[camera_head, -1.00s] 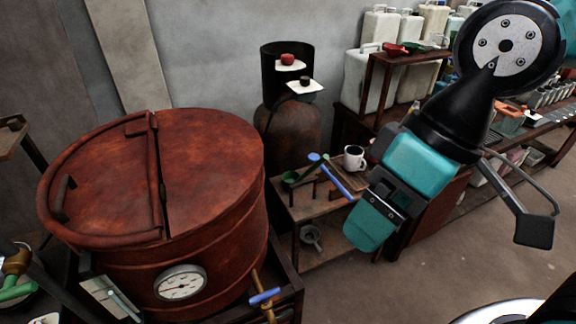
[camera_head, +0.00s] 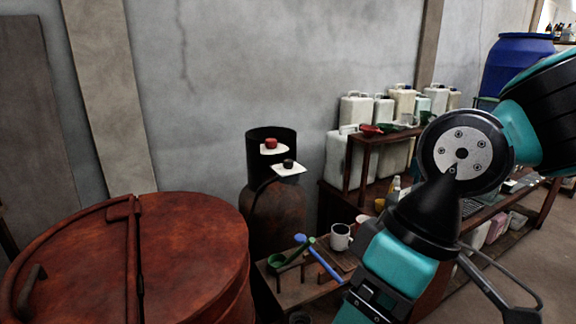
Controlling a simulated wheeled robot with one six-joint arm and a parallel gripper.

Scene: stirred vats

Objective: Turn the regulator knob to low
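A brown gas cylinder (camera_head: 275,213) stands against the wall behind the vat. At its black open collar are a red knob (camera_head: 271,143) and a black knob (camera_head: 289,163), each over a small white plate. Which one is the regulator knob, and any marking on the plates, is too small to tell. My gripper (camera_head: 445,310) is at the lower right, well away from both knobs. One finger is splayed wide to the right and nothing shows in its grasp. The other finger is hidden, and the tips are at or below the bottom edge.
A large rusty-red lidded vat (camera_head: 190,240) fills the lower left. A low wooden table (camera_head: 290,293) before the cylinder holds a white mug (camera_head: 340,237) and green and blue ladles. White canisters (camera_head: 357,110) and a shelf (camera_head: 365,160) stand right of the cylinder. A blue barrel (camera_head: 515,60) is far right.

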